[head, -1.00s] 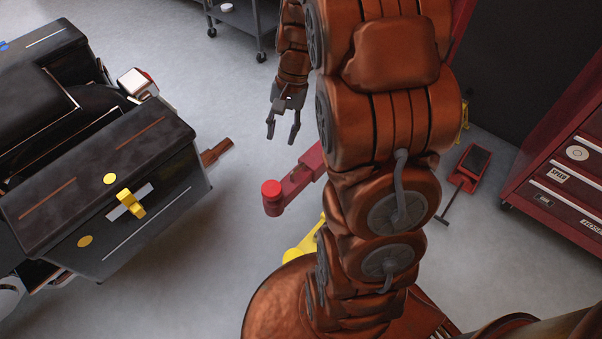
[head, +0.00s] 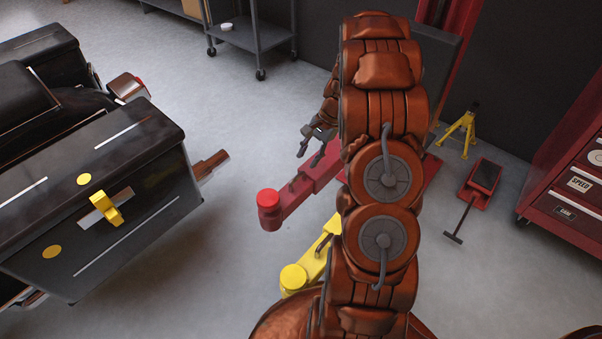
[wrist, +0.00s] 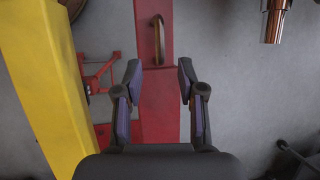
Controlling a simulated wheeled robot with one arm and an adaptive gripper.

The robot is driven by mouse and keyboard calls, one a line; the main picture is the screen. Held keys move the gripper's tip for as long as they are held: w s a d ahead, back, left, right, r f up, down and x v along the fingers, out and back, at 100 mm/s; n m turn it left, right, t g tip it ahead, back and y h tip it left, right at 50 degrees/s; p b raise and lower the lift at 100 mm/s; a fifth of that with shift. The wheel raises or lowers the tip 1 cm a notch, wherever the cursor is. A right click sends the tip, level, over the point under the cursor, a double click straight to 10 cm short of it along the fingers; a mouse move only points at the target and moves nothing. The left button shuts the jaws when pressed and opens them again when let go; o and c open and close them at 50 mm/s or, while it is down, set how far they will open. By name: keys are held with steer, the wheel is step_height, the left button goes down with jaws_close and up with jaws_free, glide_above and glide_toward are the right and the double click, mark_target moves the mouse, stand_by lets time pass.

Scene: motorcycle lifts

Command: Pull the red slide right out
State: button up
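The red slide (head: 281,203) is a narrow red bar with a round red pad at its left end. It sticks out of a wider red lift arm (head: 327,162). In the wrist view the red slide (wrist: 145,15) runs up the picture, with a brownish loop handle (wrist: 157,38) on it. My gripper (wrist: 159,68) is open and empty, its fingers on either side of the red bar in the picture. The handle lies beyond the fingertips, not between them. In the head view my gripper (head: 303,146) is by the red arm, partly hidden by my arm.
A yellow lift arm (head: 312,268) lies beside the red one; it fills the left of the wrist view. A black motorcycle with a hard case (head: 130,190) stands at left. A red jack (head: 482,180), yellow stand (head: 459,134) and red cabinet (head: 575,175) are at right.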

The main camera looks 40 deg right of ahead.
mark_target(299, 175)
steer(key=b+x, duration=0.1)
steer(key=x, duration=0.5)
steer(key=shift+a+f, duration=0.15)
steer(key=shift+f, duration=0.05)
jaws_close()
stand_by(0.5)
